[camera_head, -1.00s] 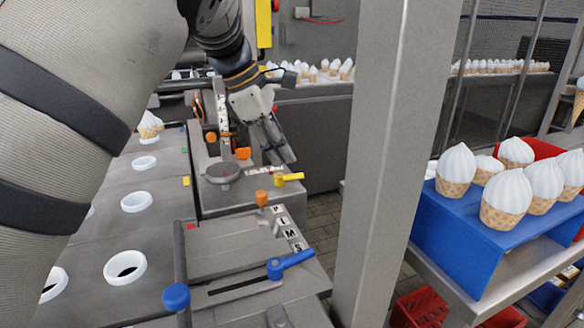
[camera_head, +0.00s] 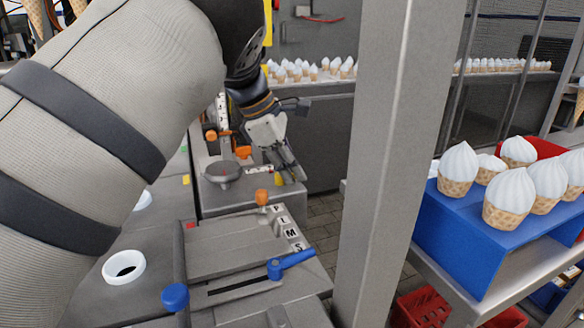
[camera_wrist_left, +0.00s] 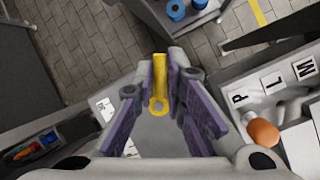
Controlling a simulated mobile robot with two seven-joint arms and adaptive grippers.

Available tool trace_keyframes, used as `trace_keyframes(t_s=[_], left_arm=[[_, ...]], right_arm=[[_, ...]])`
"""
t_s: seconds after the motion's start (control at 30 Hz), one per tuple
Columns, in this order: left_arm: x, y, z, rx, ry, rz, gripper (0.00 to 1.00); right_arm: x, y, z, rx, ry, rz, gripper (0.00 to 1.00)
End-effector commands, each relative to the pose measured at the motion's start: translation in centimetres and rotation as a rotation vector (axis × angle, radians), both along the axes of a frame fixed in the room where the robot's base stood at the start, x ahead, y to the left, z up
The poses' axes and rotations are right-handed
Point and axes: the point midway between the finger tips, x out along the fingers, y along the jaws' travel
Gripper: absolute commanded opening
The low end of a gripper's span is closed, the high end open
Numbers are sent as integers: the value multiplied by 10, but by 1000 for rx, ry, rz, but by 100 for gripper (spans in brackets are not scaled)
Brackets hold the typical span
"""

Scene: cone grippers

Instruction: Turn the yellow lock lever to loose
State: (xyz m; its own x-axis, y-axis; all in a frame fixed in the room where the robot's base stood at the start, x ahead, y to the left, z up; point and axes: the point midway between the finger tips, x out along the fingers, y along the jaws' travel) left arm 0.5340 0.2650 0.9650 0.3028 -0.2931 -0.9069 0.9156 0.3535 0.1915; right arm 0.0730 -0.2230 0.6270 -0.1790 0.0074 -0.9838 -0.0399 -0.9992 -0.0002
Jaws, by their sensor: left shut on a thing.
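The yellow lock lever (camera_wrist_left: 159,85) lies between the two purple-padded fingers of my left gripper (camera_wrist_left: 159,68) in the left wrist view. The gripper is shut on it, with the lever pointing away from the wrist. In the head view my left gripper (camera_head: 292,172) reaches down at the right edge of the rear machine unit. Only a small piece of the yellow lever (camera_head: 279,179) shows there, beside the fingers. My right gripper is in neither view.
A blue lever (camera_head: 290,263) and blue knob (camera_head: 175,297) sit on the near unit, with an orange knob (camera_head: 262,197) behind. A steel post (camera_head: 385,165) stands to the right. Ice-cream cones stand on a blue holder (camera_head: 460,235). Floor (camera_wrist_left: 90,40) lies beyond the lever.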

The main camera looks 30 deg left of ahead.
Motion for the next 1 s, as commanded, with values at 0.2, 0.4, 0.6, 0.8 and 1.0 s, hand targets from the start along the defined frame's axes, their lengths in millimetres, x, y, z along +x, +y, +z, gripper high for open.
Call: trace_keyframes(t_s=[0.2,0.4,0.6,0.8,1.0], left_arm=[[-2,0,2,-3,-5,-86,0],[-6,0,2,-4,-5,-243,0],[-10,1,-1,-3,-2,-435,0],[-14,3,-3,-2,1,-617,0],[-18,5,-3,0,1,-773,0]], right_arm=[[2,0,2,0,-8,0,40],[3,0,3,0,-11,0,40],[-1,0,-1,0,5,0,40],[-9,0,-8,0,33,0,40],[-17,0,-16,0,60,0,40]])
